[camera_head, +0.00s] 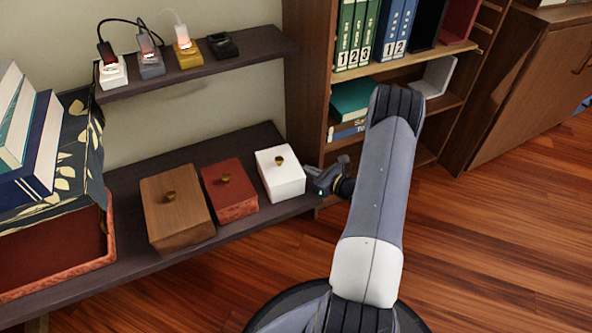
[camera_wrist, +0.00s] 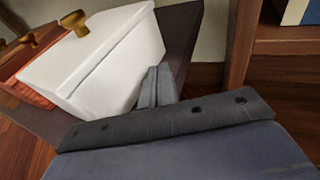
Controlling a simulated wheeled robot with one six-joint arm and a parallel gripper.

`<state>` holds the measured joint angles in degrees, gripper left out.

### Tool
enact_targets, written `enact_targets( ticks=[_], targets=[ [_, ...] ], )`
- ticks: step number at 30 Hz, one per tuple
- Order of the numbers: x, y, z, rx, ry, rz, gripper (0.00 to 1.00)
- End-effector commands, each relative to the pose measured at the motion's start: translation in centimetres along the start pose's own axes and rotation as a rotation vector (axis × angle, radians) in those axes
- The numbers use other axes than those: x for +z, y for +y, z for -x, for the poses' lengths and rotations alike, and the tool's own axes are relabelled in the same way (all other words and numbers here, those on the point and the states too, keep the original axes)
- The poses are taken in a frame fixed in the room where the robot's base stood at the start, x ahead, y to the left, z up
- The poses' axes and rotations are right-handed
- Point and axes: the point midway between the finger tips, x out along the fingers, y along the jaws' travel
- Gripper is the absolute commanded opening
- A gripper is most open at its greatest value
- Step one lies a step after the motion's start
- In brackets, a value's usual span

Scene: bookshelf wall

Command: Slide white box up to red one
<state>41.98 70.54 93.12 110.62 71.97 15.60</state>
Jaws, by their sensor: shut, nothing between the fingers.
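The white box (camera_head: 281,175) with a gold knob stands upright on the dark lower shelf (camera_head: 133,186). The red box (camera_head: 231,191) stands to its left, with a narrow gap between them in the head view. My gripper (camera_head: 315,177) is shut and empty at the right side of the white box. In the wrist view the white box (camera_wrist: 101,61) fills the upper left, and my shut fingers (camera_wrist: 157,85) are close beside its right wall. I cannot tell whether they touch it. The red box (camera_wrist: 28,62) is partly hidden behind the white box there.
A brown wooden box (camera_head: 176,211) stands left of the red box. A patterned open box (camera_head: 84,140) with books is at the far left. An upper shelf (camera_head: 205,68) holds small chargers. A bookcase (camera_head: 310,75) rises just right of the lower shelf.

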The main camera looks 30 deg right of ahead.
Motion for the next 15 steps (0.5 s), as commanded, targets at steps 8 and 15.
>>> enact_targets(
  ticks=[8, 15],
  targets=[
    [0.0, 1.1, -0.2, 0.002, -0.001, 0.000, 0.00],
    [-0.1, -0.6, 0.0, 0.001, -0.001, 0.001, 0.00]
  ],
)
